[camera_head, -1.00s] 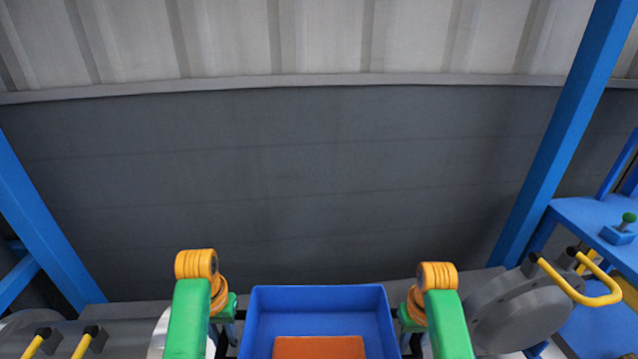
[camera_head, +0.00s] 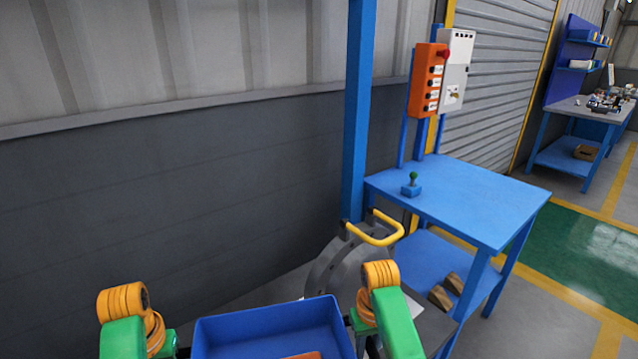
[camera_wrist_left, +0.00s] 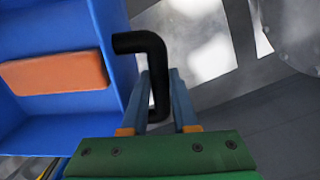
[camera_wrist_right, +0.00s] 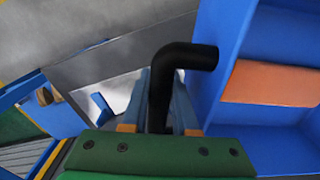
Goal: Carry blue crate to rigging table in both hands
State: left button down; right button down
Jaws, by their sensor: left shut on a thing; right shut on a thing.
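The blue crate (camera_head: 270,320) is at the bottom of the head view, between my two arms, with an orange block (camera_wrist_left: 55,73) lying inside. My left gripper (camera_wrist_left: 160,100) is shut on the black handle (camera_wrist_left: 140,43) at one side of the crate. My right gripper (camera_wrist_right: 160,100) is shut on the black handle (camera_wrist_right: 190,55) at the opposite side. A blue table (camera_head: 460,200) stands ahead to the right, with a small green-knobbed blue device on it. The crate's underside is hidden.
A grey rounded machine part with a yellow handle (camera_head: 375,238) stands close, between the crate and the blue table. A blue post (camera_head: 358,120) rises behind it. An orange control box (camera_head: 428,85) hangs beyond the table. A cluttered workbench (camera_head: 590,110) is far right, past open green floor (camera_head: 580,250).

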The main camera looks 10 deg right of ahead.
aim_at(476, 193)
jog(key=l+z, duration=0.2)
jog(key=z, duration=0.3)
jog(key=l+z, duration=0.2)
jog(key=z, duration=0.25)
jog(key=l+z, duration=0.2)
jog(key=z, duration=0.3)
jog(key=i+l+z, duration=0.1)
jog(key=z, duration=0.4)
jog(key=i+l+z, duration=0.3)
jog(key=i, duration=0.3)
jog(key=i+z, duration=0.35)
jog(key=i, duration=0.2)
jog(key=i+l, duration=0.1)
jog(key=i, duration=1)
jog(key=i+u, duration=0.15)
jog(key=u, duration=0.3)
jog(key=i+l+u, duration=0.15)
jog(key=u, duration=0.3)
jog(key=i+l+u, duration=0.1)
jog(key=u, duration=0.35)
jog(key=i+l+u, duration=0.1)
jog(key=l+u, duration=0.15)
jog(key=u, duration=0.2)
jog(key=l+u, duration=0.2)
jog(key=u, duration=0.25)
jog(key=i+l+u, duration=0.1)
jog(key=l+u, duration=0.15)
jog(key=u, duration=0.2)
jog(key=l+u, duration=0.25)
jog(key=u, duration=0.2)
